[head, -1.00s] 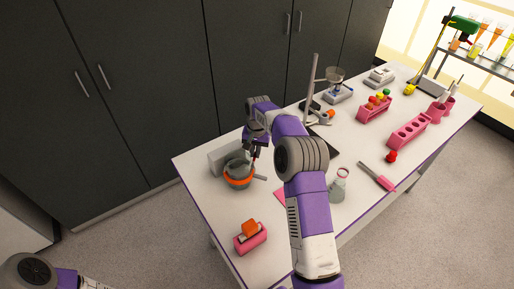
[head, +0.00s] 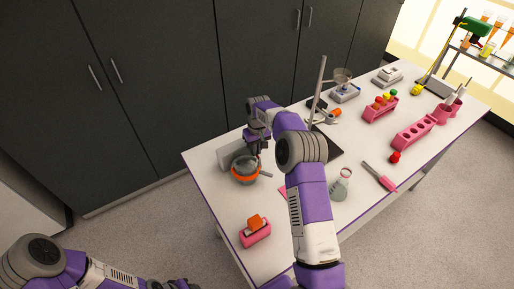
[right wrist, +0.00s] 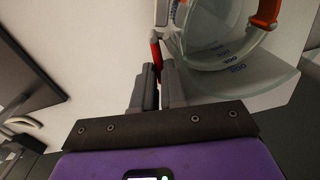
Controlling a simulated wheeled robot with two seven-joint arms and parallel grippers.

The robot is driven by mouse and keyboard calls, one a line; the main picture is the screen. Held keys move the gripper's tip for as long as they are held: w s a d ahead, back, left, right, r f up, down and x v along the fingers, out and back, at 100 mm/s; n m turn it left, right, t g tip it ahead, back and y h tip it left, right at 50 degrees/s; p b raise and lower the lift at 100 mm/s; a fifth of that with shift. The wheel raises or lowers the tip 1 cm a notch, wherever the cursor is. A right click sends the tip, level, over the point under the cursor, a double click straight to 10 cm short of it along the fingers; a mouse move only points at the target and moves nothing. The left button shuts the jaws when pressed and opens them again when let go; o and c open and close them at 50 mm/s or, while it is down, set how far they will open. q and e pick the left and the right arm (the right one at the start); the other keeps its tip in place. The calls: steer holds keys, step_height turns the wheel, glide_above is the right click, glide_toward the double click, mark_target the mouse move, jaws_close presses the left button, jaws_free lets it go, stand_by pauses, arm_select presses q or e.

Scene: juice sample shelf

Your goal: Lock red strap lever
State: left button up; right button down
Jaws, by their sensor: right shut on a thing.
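A round grey-glass vessel (head: 244,166) with an orange strap (head: 246,179) around it stands near the left end of the white table. In the right wrist view the glass vessel (right wrist: 225,50) is large, with blue markings and part of the orange strap (right wrist: 267,14) at the top. The thin red lever (right wrist: 156,54) is beside the vessel, between the tips of my right gripper (right wrist: 160,70), which is shut on it. In the head view my right gripper (head: 257,147) reaches down at the vessel's back side, and the lever is hidden. My left gripper is outside the picture.
A grey box (head: 229,152) stands behind the vessel. A pink holder with an orange piece (head: 256,232) is in front. A flask (head: 341,185), a pink-handled tool (head: 380,178) and pink racks (head: 413,134) stand to the right.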

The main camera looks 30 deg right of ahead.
stand_by(0.4)
steer(key=c, duration=1.2)
jaws_free()
steer(key=shift+a+f, duration=0.1)
steer(key=shift+a, duration=0.1)
steer(key=shift+w+r+p, duration=0.15)
steer(key=shift+r+p, duration=0.25)
steer(key=shift+r, duration=0.15)
steer(key=r+p, duration=0.1)
steer(key=r, duration=0.1)
steer(key=r+p, duration=0.2)
steer(key=d+r+p, duration=0.1)
steer(key=r+p, duration=0.1)
steer(key=r, duration=0.1)
steer(key=shift+r, duration=0.1)
steer(key=shift+c, duration=0.2)
